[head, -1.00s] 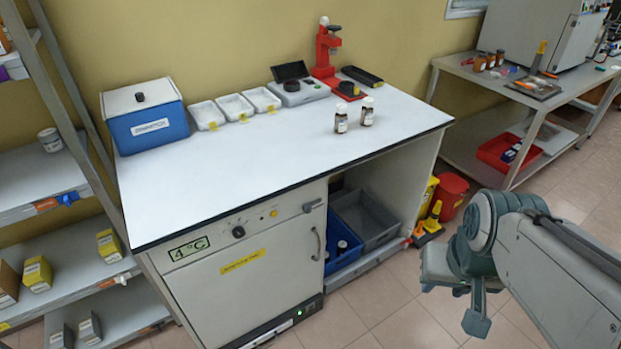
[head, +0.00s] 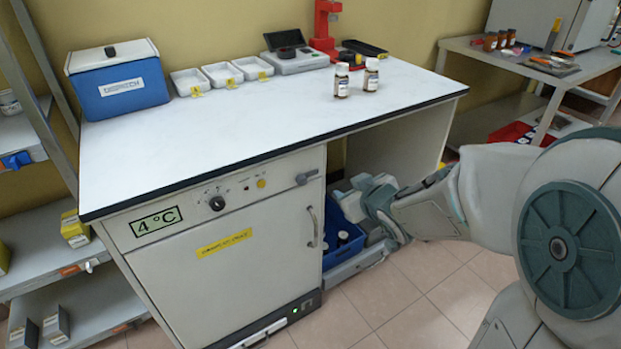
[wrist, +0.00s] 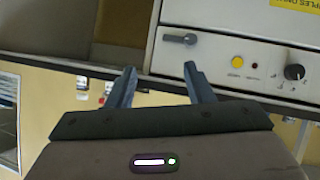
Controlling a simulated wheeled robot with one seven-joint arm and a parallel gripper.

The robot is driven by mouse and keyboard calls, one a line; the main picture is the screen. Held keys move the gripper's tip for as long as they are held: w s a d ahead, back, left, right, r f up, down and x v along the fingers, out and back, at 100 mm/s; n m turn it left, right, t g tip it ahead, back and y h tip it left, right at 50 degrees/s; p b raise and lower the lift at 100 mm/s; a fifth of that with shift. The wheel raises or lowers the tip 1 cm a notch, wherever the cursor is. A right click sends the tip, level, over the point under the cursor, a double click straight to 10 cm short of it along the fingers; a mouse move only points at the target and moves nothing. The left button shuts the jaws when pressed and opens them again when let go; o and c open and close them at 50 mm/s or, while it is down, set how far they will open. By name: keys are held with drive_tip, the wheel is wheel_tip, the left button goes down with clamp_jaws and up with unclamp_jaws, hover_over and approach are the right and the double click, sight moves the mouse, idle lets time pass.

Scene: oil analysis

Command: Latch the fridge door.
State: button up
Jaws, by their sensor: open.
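The fridge (head: 215,265) is built in under the white bench, and its white door (head: 240,280) looks flush with the front. A short grey latch lever (head: 307,176) sits at the top right of the front and lies roughly level; the wrist view shows it too (wrist: 180,38), beyond the fingertips. A vertical bar handle (head: 312,227) is on the door's right edge. My gripper (head: 345,190) is just right of the latch, in front of the open bay. In the wrist view my gripper (wrist: 160,70) is open, with nothing between its two fingers.
The control panel has a black knob (head: 217,203) and a yellow button (head: 261,183). The bench edge (head: 270,152) runs above my gripper. A blue crate (head: 345,235) stands in the bay. Two bottles (head: 342,80) (head: 370,75) stand on the bench. The floor (head: 430,290) in front is clear.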

sight(304, 182)
drive_tip(key=w+a+f+y+b, duration=0.1)
drive_tip(key=w+a+f+b, duration=0.1)
drive_tip(key=w+a, duration=0.1)
drive_tip(key=w+a+f+n+y+b, duration=0.1)
drive_tip(key=w+a+f, duration=0.2)
drive_tip(key=w+a, duration=0.1)
drive_tip(key=w+a+f+y+b, duration=0.1)
drive_tip(key=w+a+f+b, duration=0.1)
drive_tip(key=w+a+f, duration=0.1)
drive_tip(key=shift+w+a+n+b, duration=0.3)
drive_tip(key=shift+w+n+b, duration=0.1)
drive_tip(key=shift+w, duration=0.45)
drive_tip(key=c, duration=1)
